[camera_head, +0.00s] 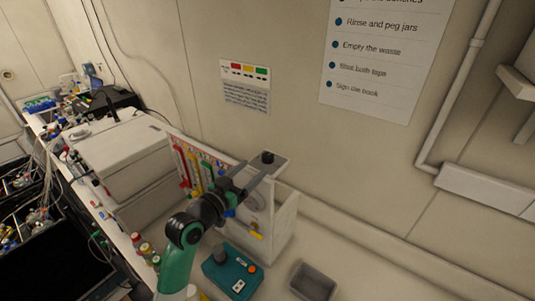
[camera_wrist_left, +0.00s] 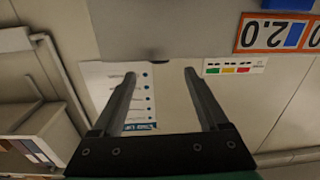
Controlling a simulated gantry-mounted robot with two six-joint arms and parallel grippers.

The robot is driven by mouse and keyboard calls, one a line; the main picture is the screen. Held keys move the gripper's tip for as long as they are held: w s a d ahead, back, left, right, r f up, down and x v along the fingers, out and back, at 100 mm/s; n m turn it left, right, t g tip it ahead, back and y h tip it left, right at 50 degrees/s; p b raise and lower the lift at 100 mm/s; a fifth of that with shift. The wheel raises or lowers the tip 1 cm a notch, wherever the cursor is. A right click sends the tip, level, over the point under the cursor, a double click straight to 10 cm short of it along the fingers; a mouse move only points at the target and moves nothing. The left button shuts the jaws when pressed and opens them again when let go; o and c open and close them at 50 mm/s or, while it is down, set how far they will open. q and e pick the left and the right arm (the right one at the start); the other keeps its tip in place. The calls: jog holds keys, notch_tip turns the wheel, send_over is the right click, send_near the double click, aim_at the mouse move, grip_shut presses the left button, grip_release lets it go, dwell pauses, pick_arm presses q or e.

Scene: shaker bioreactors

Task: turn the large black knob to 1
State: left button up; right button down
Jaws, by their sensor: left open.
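A black knob (camera_head: 267,157) stands on the top of a white upright unit (camera_head: 282,222). A small dark shape (camera_wrist_left: 158,61) at the edge of a grey panel in the left wrist view looks like the same knob. My left gripper (camera_head: 257,170) is open beside the upper part of the unit, its fingers pointing up toward the knob. In the left wrist view its fingers (camera_wrist_left: 160,72) are wide apart with nothing between them. Another dark knob (camera_head: 220,252) sits on a teal box (camera_head: 232,272) below. No numbers around either knob are readable. My right gripper is not in view.
A grey open tray (camera_head: 313,282) lies right of the teal box. A board with coloured tools (camera_head: 190,165) stands behind my arm. A large white box (camera_head: 125,155) and several bottles line the bench at left. A pipe (camera_head: 455,90) runs down the wall.

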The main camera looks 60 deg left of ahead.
aim_at(264, 159)
pick_arm(q)
jog(key=x, duration=0.8)
jog(key=shift+w+a+p, duration=0.15)
jog(key=shift+w+p, duration=0.15)
jog(key=shift+p, duration=0.05)
grip_shut()
